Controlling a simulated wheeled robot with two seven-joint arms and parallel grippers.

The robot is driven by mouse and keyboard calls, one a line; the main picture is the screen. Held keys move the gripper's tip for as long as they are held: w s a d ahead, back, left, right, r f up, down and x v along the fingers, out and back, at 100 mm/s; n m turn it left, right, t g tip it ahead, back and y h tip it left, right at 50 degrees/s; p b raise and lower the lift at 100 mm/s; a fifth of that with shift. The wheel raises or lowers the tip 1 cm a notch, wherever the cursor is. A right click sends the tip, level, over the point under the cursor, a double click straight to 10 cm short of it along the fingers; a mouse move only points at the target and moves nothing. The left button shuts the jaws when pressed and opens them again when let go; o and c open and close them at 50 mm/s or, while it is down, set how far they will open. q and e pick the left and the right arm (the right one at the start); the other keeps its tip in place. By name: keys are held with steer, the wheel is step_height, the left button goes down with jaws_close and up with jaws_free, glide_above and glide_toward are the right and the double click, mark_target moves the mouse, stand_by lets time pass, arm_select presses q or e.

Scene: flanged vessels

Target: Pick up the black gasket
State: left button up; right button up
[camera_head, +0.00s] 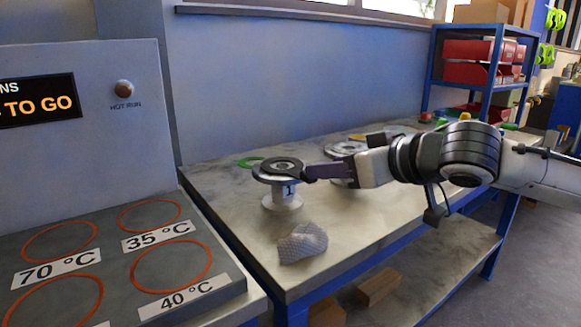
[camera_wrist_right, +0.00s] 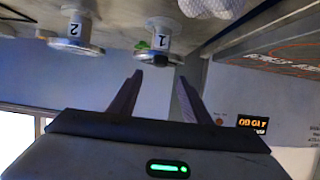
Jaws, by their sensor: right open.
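The black gasket (camera_head: 271,169) looks like a dark ring lying on the top flange of the vessel marked 1 (camera_head: 282,200) in the head view. Vessel 1 also shows in the right wrist view (camera_wrist_right: 161,40), upside down, its flange just beyond the fingertips. I cannot make out the gasket clearly there. My right gripper (camera_head: 308,173) reaches in from the right, its fingers level with the flange and at its right edge in the picture. In the right wrist view it (camera_wrist_right: 158,72) is open, with nothing between the fingers. My left gripper is out of view.
A second vessel (camera_head: 345,150), marked 2 in the right wrist view (camera_wrist_right: 72,32), stands behind my right gripper. A hot plate panel (camera_head: 110,230) with orange rings is at left.

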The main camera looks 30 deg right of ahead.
steer(key=shift+x, duration=3.7)
steer(key=shift+s+d, duration=0.1)
jaws_close()
